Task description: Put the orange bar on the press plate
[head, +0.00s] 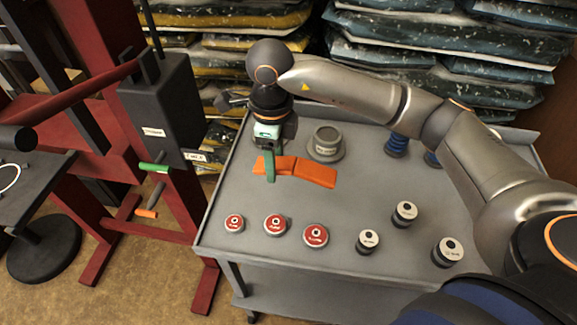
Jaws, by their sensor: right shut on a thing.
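The orange bar (316,173) lies flat along the back left of the grey cart top, with a seam or fold near its middle. My right gripper (270,178) points down from above at its left part, with a green finger across the orange. It is shut on the bar, which looks to be at or just above the cart top. I cannot tell for sure which surface is the press plate. A red press-like frame (180,200) with a dark box (155,105) stands left of the cart. My left gripper is out of view.
The cart top (230,195) carries a grey round pot (326,142), blue springs (396,145), and several red-topped (275,224) and white-topped (404,213) round parts in front. Green (154,168) and orange (146,213) handles stick out beside the frame. Stacked bags (440,50) fill the back.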

